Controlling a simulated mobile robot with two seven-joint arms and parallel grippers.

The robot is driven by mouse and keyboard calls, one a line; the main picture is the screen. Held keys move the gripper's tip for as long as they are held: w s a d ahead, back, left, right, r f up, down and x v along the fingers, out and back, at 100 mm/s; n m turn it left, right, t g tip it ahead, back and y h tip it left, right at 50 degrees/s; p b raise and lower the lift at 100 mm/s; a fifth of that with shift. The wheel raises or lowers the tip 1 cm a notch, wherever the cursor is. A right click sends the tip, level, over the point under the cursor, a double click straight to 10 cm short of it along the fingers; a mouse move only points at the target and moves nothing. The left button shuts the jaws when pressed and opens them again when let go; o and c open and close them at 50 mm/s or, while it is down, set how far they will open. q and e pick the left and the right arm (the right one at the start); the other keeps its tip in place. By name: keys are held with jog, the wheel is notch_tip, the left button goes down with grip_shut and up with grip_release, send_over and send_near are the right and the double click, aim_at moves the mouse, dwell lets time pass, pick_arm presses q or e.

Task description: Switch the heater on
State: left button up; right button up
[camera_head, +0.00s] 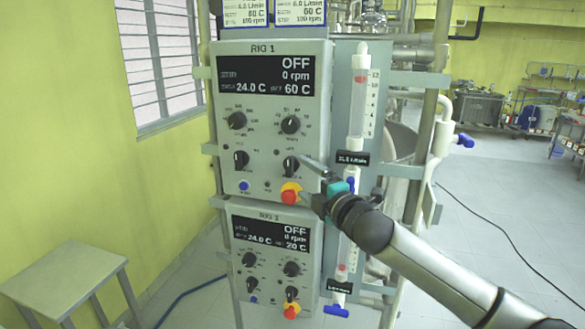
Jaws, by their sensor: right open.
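The RIG 1 control panel (266,187) is a grey box on the rack in the head view. Its display (265,76) reads OFF, 0 rpm, 24.0 C and 60 C. Below are black knobs: upper left (237,121), upper right (290,124), lower left (241,159) and lower right (290,165). Their small labels are unreadable, so I cannot tell which is the heater's. My right gripper (305,178) is open and empty at the panel's lower right, with its upper finger close to the lower right knob; contact is unclear. My left gripper is out of view.
A red emergency button on yellow (290,194) sits just below the right gripper, with a blue button (243,185) to its left. The RIG 2 panel (270,265) is underneath. A flow tube (357,100) stands right of the panel. A stool (65,278) is at lower left.

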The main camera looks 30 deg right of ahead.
aim_at(290, 172)
jog(key=shift+w+d+p, duration=0.2)
jog(key=shift+w+p, duration=0.45)
jog(key=shift+w, duration=2.6)
jog(key=c, duration=1.4)
jog(key=shift+f+b, duration=0.25)
jog(key=shift+b, duration=0.65)
jog(key=m+t+h+b, duration=0.2)
jog(key=m+b, duration=0.2)
jog(key=b, duration=0.2)
jog(key=m+t+h+b, duration=0.1)
jog(key=m+h+b, duration=0.1)
jog(key=m+b, duration=0.2)
jog(key=f+m+t+h+b, duration=0.1)
jog(key=m+t+h+b, duration=0.1)
jog(key=b, duration=0.8)
jog(key=shift+w+a+m+t+h, duration=0.2)
jog(key=shift+m+t+h, duration=0.1)
jog(key=shift+m, duration=0.6)
jog(key=shift+r+m+h+b, duration=0.15)
jog(key=shift+m+h+b, duration=0.95)
jog(key=o, duration=1.4)
jog(key=shift+r, duration=0.1)
